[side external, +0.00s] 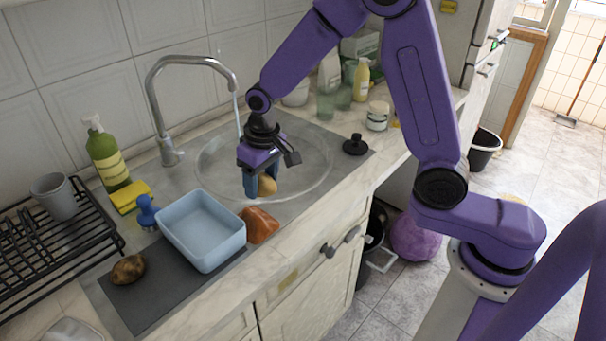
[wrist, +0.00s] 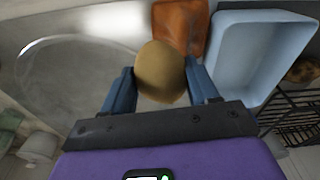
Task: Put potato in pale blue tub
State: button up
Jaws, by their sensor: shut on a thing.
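My gripper (side external: 262,188) is shut on a tan, oval potato (side external: 268,185), held over the front part of the round sink basin. In the wrist view, the potato (wrist: 161,72) sits between the two blue fingers. The pale blue tub (side external: 207,262) stands to the left of my gripper on the counter, partly on a dark mat. It looks empty and is upright. The tub also shows at the upper right of the wrist view (wrist: 256,88). The held potato is apart from the tub.
An orange-brown lump (side external: 259,225) lies against the tub's right side. A brown, mottled lump (side external: 128,269) lies on the dark mat (side external: 150,307). A blue brush (side external: 146,212), yellow sponge (side external: 131,197), green bottle (side external: 107,157) and tall faucet (side external: 160,110) stand behind. A black rack (side external: 50,248) is left.

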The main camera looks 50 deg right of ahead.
notch_tip(320, 180, up, 3)
jog(key=n, duration=0.1)
send_over(214, 247)
jog(key=d, duration=0.1)
jog(key=a, duration=0.1)
jog(key=shift+s+f, duration=0.15)
jog(key=shift+f, duration=2.3)
jog(key=shift+s+f, duration=0.1)
jog(key=shift+f, duration=2.3)
jog(key=shift+f, duration=0.4)
jog(key=o, duration=1.2)
jog(key=shift+r, duration=1.5)
